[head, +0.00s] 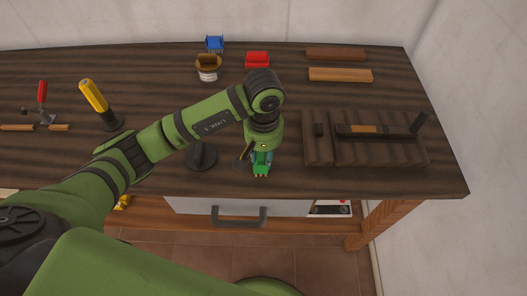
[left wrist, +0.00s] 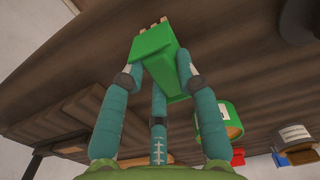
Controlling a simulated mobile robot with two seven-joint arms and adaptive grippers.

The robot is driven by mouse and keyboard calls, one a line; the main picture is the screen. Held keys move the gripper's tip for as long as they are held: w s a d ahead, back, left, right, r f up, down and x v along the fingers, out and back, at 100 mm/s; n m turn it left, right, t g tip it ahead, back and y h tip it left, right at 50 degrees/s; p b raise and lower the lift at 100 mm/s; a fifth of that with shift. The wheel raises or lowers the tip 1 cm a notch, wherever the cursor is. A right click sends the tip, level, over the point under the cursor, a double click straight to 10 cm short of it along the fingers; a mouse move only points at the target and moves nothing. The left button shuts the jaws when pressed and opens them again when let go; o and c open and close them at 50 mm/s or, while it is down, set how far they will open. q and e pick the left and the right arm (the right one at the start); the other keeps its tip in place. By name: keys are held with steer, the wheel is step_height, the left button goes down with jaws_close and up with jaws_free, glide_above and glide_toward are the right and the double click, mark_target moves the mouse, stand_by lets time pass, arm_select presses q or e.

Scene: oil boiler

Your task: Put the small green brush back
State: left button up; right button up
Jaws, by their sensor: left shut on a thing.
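The small green brush (head: 261,171) is in my left gripper (head: 261,158), above the front part of the workbench. In the left wrist view the brush (left wrist: 155,55) is a green block with pale tips at its far end. The teal fingers of the left gripper (left wrist: 157,80) are shut around it. A green round container (left wrist: 212,125) with a pale label shows just right of the fingers in the left wrist view; in the head view my arm seems to hide it. My right gripper is in neither view.
A white jar (head: 207,70), a blue item (head: 214,44) and a red item (head: 257,60) stand at the back. A slatted brown rack (head: 335,152) is at right. A black round base (head: 201,157) and a yellow-handled tool (head: 95,97) are left. Bare wood lies between.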

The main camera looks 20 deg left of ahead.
arm_select(q)
steer(key=shift+f, duration=0.15)
steer(key=o, duration=1)
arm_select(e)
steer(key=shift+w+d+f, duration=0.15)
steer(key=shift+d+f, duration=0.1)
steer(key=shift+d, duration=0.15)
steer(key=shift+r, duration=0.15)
